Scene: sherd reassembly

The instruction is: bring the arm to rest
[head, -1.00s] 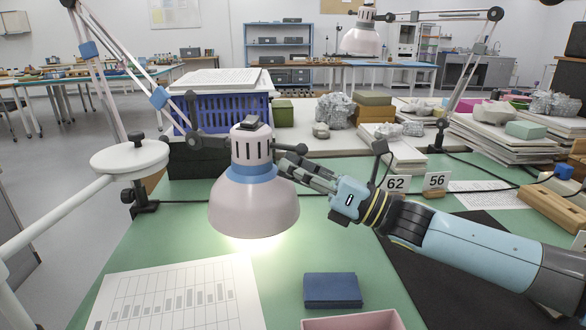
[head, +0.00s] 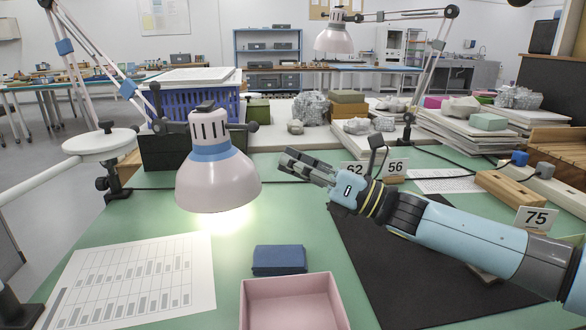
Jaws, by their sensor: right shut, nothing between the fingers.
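My right gripper (head: 292,165) is shut and empty. It is held in the air over the green table, just right of the pink lamp head (head: 215,178), with a gap between them. My right arm comes in from the right, above a dark mat (head: 425,265). My left gripper is not in view. No sherd is clearly visible between or under the fingers.
A blue block (head: 279,260) and an open pink box (head: 292,305) stand at the table's front. A printed sheet (head: 130,278) lies at left. Number cards, such as 75 (head: 536,218), stand at right. A blue crate (head: 195,108), rocks and paper stacks fill the back.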

